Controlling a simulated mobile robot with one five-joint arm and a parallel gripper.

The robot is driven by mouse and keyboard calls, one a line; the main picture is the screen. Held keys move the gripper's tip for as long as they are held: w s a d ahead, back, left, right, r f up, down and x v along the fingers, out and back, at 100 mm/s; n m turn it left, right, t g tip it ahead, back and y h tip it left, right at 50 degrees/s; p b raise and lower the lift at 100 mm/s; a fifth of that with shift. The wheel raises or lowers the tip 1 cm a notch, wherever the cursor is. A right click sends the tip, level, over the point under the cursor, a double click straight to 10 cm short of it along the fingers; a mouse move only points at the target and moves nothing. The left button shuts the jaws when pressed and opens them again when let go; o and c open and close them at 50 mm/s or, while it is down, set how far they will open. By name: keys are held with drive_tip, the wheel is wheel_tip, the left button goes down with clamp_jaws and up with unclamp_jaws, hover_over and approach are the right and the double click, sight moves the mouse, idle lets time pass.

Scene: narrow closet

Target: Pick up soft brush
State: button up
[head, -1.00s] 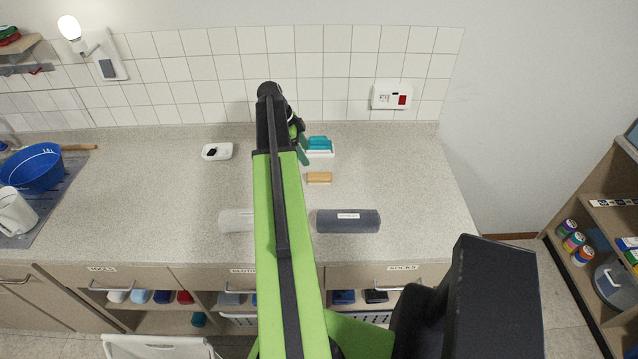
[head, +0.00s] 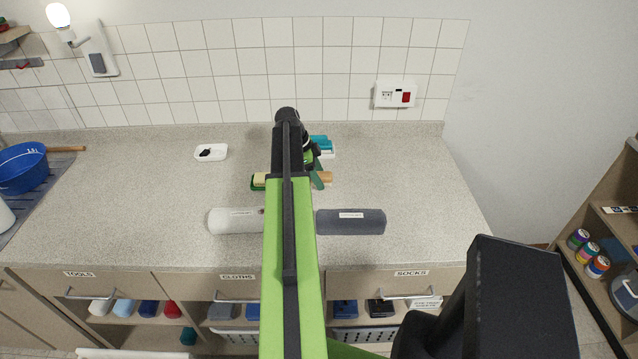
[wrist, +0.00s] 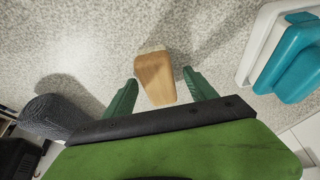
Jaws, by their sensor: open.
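The soft brush, a small block with a tan wooden back (head: 325,178), lies on the speckled counter, partly hidden by my gripper in the head view. In the wrist view the brush (wrist: 155,79) shows its wooden back, with a pale edge at the far end. My gripper (wrist: 160,77) is open, with one green finger on each side of the brush. Gaps show between the fingers and the brush, and nothing is held. In the head view my gripper (head: 317,174) is over the brush; its exact height is unclear.
A teal brush (head: 320,143) in a white tray is just behind. A yellow-green sponge (head: 259,181) lies left, partly behind my arm. A grey roll (head: 350,221) and a white roll (head: 235,220) lie in front. A white dish (head: 211,152) is farther left. The counter's right side is clear.

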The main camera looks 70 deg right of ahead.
drive_tip(key=shift+f, duration=0.15)
idle(0.4)
clamp_jaws()
idle(0.5)
